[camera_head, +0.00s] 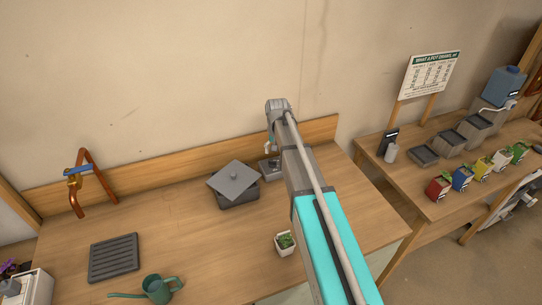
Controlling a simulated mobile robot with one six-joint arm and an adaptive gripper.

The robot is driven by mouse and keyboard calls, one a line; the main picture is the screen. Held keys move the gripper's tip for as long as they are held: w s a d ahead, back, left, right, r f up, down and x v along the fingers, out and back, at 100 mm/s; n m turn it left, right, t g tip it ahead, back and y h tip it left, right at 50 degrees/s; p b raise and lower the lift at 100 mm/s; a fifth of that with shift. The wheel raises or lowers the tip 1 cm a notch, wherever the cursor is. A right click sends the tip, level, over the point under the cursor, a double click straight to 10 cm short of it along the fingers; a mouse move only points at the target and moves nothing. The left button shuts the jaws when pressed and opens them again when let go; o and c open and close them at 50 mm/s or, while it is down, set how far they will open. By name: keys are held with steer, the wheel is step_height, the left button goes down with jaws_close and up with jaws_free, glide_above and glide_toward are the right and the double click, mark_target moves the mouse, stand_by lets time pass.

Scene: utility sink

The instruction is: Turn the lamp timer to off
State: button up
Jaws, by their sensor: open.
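No lamp timer can be made out for sure. A small grey box (271,170) stands against the wooden backboard, partly hidden by my arm, and its face is too small to read. A dark upright device (389,141) stands at the left end of the right-hand bench; I cannot tell what it is. My arm reaches from the lower right up to the backboard. My gripper (268,149) hangs at the arm's far end, just above the grey box, small and partly hidden. It is open, and I see nothing held. Whether it touches the box cannot be told.
A dark pot with a tilted square lid (235,181) stands just left of my gripper. A potted plant (285,243), a green watering can (157,289), a slatted tray (114,257) and a copper pipe with tap (88,183) are on the table. The table's middle left is clear.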

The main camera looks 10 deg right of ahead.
steer(key=r+m+p, duration=0.1)
steer(key=r, duration=0.1)
glide_above(272, 160)
steer(key=shift+f, duration=0.2)
step_height(272, 160, down, 14)
steer(key=b, duration=1.3)
steer(key=shift+r, duration=0.25)
steer(key=shift+b, duration=0.3)
steer(key=c, duration=1.1)
